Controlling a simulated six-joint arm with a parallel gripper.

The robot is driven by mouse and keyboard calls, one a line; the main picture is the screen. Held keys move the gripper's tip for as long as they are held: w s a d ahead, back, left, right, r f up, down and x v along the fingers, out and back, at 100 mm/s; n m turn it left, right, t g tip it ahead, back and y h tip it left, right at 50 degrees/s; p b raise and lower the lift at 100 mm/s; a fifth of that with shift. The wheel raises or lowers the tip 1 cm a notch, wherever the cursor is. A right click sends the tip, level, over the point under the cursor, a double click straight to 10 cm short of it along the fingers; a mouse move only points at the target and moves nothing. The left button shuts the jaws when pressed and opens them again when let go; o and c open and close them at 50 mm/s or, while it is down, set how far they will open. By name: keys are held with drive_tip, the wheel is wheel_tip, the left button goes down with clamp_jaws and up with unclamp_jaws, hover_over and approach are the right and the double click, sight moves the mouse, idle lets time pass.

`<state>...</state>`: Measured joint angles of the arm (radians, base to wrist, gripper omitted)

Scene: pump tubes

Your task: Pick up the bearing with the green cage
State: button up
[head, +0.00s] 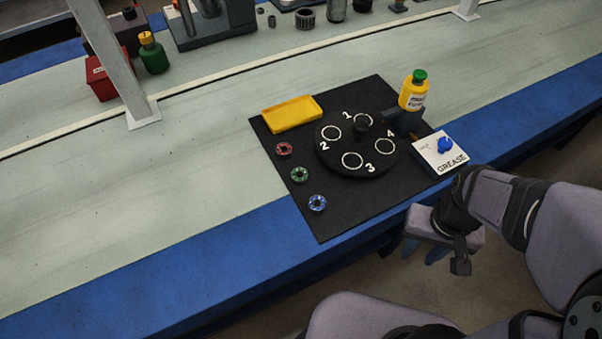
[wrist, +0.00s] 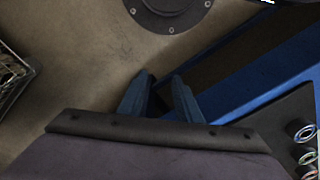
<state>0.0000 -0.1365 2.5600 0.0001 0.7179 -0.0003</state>
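The bearing with the green cage (head: 300,174) lies flat on the black mat (head: 338,218), between a red-caged bearing (head: 284,149) and a blue-caged bearing (head: 317,202). In the wrist view the bearings sit at the lower right edge, partly cut off; the green one (wrist: 308,157) is the middle one. My gripper (head: 425,252) hangs beyond the bench's front edge, to the right of and well apart from the bearings. In the wrist view its two blue fingers (wrist: 160,85) stand apart with nothing between them.
A black turntable (head: 359,174) with numbered rings stands right of the bearings. A yellow tray (head: 292,113) lies behind them. A yellow bottle (head: 413,92) and a grease pad (head: 440,153) with a blue knob are at the right. The bench left of the mat is clear.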

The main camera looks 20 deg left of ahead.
drive_tip(key=shift+o, duration=0.4)
drive_tip(key=o, duration=0.4)
